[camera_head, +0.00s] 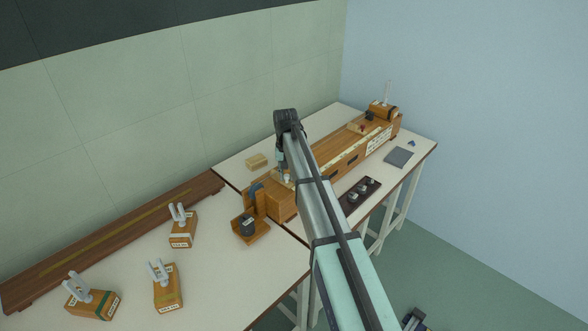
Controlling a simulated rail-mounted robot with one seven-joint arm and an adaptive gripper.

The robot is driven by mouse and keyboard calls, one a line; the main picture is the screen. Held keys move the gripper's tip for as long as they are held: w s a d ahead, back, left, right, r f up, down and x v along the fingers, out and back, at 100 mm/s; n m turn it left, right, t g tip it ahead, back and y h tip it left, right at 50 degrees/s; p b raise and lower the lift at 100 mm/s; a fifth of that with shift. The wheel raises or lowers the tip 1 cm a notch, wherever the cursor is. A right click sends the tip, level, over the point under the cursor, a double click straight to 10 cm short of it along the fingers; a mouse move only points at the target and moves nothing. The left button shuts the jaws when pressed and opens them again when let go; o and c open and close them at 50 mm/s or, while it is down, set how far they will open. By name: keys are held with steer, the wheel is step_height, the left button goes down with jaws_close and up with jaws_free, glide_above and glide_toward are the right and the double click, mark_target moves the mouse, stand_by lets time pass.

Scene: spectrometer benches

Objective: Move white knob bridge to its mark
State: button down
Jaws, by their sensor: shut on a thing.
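The long wooden instrument (333,168) lies across the far table, with a pale scale strip along its top. My gripper (283,168) points down over the near end of this instrument, partly hidden by my arm. It is shut on the white knob bridge, whose small white knob (287,178) shows just below it. The rest of the bridge is hidden by my arm and gripper. I cannot make out the mark for it. A bridge with a red knob (361,126) sits near the far end of the instrument.
A dark tray (360,192) with several small parts and a grey plate (398,157) lie in front. Several wooden blocks with pale prongs (167,287) and a long dark wooden rail (105,244) are on the near table.

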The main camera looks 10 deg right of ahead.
mark_target(285, 177)
steer(key=shift+s+a, duration=0.3)
steer(key=shift+a, duration=0.05)
steer(key=c, duration=1)
jaws_free()
steer(key=shift+a, duration=0.15)
steer(key=shift+o, duration=0.2)
steer(key=shift+r, duration=0.1)
steer(key=shift+w+r, duration=0.1)
steer(key=shift+r, duration=0.15)
step_height(285, 177, up, 11)
steer(key=shift+r, duration=0.15)
